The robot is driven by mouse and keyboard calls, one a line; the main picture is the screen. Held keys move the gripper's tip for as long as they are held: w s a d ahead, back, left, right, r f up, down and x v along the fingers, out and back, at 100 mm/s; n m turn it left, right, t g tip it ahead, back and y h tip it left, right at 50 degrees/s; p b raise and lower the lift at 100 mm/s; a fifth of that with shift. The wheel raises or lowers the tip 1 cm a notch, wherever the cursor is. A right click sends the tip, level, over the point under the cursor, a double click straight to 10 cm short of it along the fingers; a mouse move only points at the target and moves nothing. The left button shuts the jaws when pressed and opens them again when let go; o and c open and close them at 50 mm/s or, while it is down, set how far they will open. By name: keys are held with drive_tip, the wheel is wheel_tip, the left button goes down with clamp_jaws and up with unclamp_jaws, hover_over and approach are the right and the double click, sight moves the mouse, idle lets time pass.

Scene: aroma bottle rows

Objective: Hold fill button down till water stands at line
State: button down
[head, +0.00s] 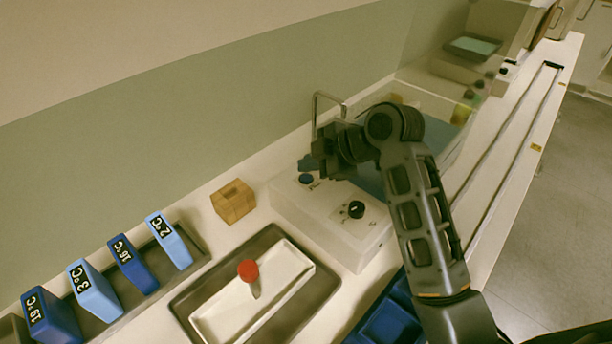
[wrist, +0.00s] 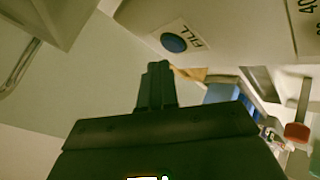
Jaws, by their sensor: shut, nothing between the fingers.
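A white control box (head: 330,222) stands on the bench with a round blue button (head: 306,179) and a black knob (head: 356,209) on top. In the wrist view the blue button (wrist: 173,42) carries the label FILL. My gripper (head: 308,164) is over the button end of the box. In the wrist view its fingertips (wrist: 157,66) are shut together and empty, with a small gap in the picture between them and the button. I cannot tell the depth of that gap. A clear tank (head: 455,125) is behind my arm; its water level and line cannot be made out.
A metal spout (head: 328,95) rises behind my gripper. A wooden block (head: 233,200), a grey tray (head: 190,306) with a white dish and red-topped item (head: 248,271), and several blue temperature-labelled blocks (head: 132,265) stand left. A blue crate (head: 385,325) is in front.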

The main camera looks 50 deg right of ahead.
drive_tip(key=shift+f, duration=0.15)
drive_tip(key=shift+f, duration=0.3)
